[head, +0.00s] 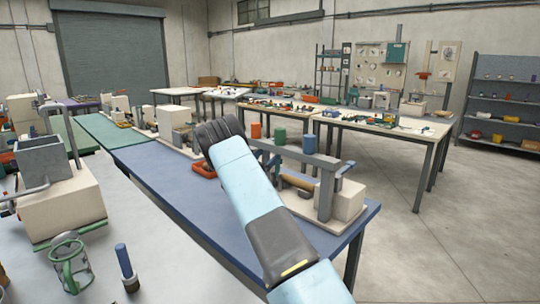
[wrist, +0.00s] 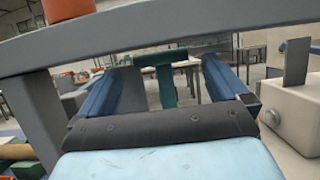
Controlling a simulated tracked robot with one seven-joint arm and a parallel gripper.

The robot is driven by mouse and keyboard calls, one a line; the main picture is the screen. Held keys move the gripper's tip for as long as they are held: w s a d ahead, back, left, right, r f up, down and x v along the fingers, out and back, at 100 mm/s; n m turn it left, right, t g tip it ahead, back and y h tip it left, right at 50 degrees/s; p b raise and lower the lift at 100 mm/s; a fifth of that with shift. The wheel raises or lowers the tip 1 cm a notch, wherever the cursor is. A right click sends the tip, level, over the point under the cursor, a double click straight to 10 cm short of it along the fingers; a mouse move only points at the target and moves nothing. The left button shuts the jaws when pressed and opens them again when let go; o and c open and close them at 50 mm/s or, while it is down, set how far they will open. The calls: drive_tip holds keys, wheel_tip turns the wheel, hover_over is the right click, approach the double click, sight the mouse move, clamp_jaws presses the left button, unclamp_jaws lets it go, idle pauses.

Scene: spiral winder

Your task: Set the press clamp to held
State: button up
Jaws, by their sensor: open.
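The winder stands on the blue table in the head view, with a grey overhead beam (head: 300,152), a grey post (head: 326,195) and a pale box (head: 347,200). My arm covers part of it and hides my gripper there. In the wrist view my gripper (wrist: 165,88) is open, its two blue fingers apart. The grey beam (wrist: 200,28) crosses above and in front of the fingers. A teal T-shaped part (wrist: 167,84) shows between the fingers; I cannot tell its distance or whether it is the press clamp. No contact with it is visible.
A grey upright (wrist: 37,110) stands close on the left in the wrist view, and a pale block with a grey plate (wrist: 297,62) on the right. Orange (head: 256,130), green (head: 280,141) and blue (head: 309,143) cylinders top the winder. The table's front left (head: 170,190) is clear.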

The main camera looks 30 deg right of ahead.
drive_tip(key=shift+x, duration=1.4)
drive_tip(key=shift+r, duration=0.1)
drive_tip(key=c, duration=1.5)
drive_tip(key=shift+a, duration=0.15)
drive_tip(key=shift+w, duration=0.1)
